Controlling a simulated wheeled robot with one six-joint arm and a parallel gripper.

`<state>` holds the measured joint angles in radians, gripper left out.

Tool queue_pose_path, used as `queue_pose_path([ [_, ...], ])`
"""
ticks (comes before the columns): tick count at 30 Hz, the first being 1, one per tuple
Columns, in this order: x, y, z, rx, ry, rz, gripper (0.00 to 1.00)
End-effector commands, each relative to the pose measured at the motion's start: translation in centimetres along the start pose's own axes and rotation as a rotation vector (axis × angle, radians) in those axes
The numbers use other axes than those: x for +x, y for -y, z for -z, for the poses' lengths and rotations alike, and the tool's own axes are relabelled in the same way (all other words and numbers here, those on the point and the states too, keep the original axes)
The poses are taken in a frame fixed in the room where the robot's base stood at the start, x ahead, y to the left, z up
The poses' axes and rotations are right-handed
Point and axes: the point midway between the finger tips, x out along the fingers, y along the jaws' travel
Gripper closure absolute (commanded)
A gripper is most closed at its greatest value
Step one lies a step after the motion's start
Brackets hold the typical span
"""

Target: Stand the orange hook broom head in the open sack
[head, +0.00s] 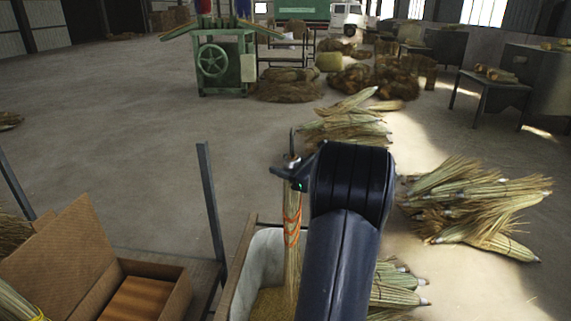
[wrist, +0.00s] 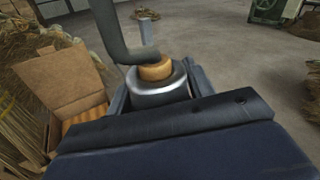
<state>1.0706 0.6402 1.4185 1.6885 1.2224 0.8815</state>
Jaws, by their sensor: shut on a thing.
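My gripper (head: 291,173) is shut on the metal collar of the orange hook broom head (head: 291,255). The broom head hangs upright, bristles down, with orange bands around its straw and a dark hook above the jaws. In the wrist view the hook (wrist: 117,45), a tan ring and the silver collar show between the jaws (wrist: 160,92). The open sack (head: 270,249) is white inside, with yellowish material low in it. The straw overlaps the sack's opening in the head view. Its lower end runs off near the frame's bottom, so I cannot tell whether it touches the bottom.
A wooden edge (head: 235,268) and a metal post (head: 211,205) stand left of the sack. An open cardboard box (head: 150,262) is farther left. Several broom heads (head: 475,200) lie in piles on the right. A green machine (head: 222,62) stands behind; the left-middle floor is clear.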

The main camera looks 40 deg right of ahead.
Motion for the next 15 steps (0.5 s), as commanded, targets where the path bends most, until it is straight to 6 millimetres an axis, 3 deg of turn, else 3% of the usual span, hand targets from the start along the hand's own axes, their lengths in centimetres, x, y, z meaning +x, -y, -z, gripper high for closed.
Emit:
queue_pose_path([
  [15, 0.3, -0.8, 4.3, 0.001, 0.001, 0.0, 1.0],
])
